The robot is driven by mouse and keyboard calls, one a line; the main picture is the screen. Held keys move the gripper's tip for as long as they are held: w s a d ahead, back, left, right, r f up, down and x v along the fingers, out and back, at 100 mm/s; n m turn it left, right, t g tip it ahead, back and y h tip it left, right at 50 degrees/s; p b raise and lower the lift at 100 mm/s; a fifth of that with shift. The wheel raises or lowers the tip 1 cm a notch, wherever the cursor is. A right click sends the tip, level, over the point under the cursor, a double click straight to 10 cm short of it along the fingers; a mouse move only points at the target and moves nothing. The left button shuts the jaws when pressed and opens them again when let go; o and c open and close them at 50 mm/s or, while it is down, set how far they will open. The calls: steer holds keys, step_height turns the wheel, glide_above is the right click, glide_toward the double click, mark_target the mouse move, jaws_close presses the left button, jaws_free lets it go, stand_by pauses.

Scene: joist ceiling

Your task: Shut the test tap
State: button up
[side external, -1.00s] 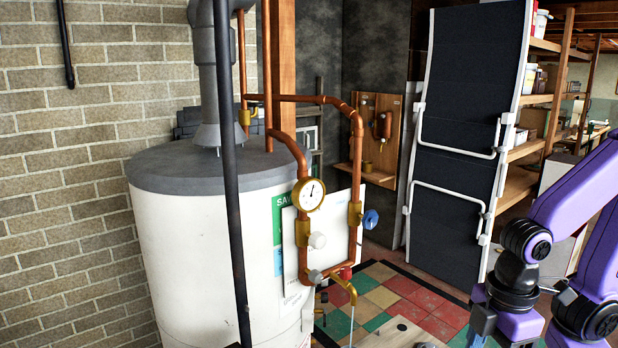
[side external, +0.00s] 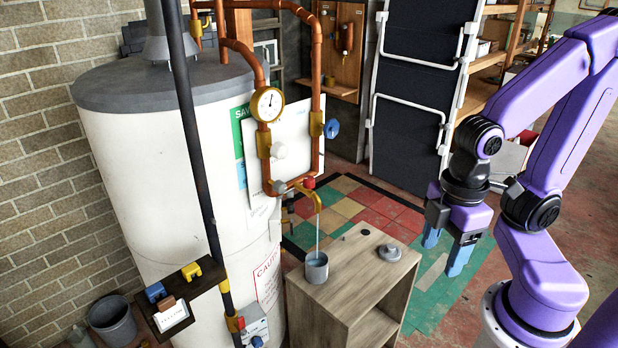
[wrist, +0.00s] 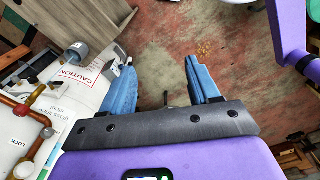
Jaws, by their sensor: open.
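The test tap is a brass spout (side external: 313,196) with a red handle (side external: 309,183) at the bottom of the copper pipe loop on the white tank. A thin stream of water runs from it into a grey cup (side external: 316,268) on a wooden cabinet (side external: 350,262). My gripper (side external: 444,258) hangs to the right of the tap, well apart from it, with its blue fingers pointing down. The fingers are spread and empty. In the wrist view, my gripper (wrist: 162,65) shows bare floor between its fingers.
The white tank (side external: 160,160) stands left of the tap. A grey lid-like piece (side external: 393,254) lies on the cabinet. A dark pole (side external: 190,130) stands in front of the tank.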

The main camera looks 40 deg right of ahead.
steer(key=w+a+f+m+t+y, duration=0.1)
steer(key=w+a+f+t, duration=0.15)
steer(key=w, duration=0.35)
steer(key=w+a+f+t+y, duration=0.1)
steer(key=w+f, duration=0.2)
steer(key=w, duration=0.3)
steer(key=m+t+y, duration=0.3)
steer(key=m+t, duration=0.5)
steer(key=t, duration=0.5)
glide_toward(303, 189)
steer(key=s+d+r, duration=0.3)
steer(key=s, duration=0.4)
steer(key=x, duration=1.1)
steer(key=r+x, duration=0.1)
steer(key=x, duration=0.5)
steer(key=shift+w+a+r, duration=0.1)
steer(key=shift+w+a, duration=0.05)
steer(key=shift+a, duration=0.25)
steer(key=c, duration=1)
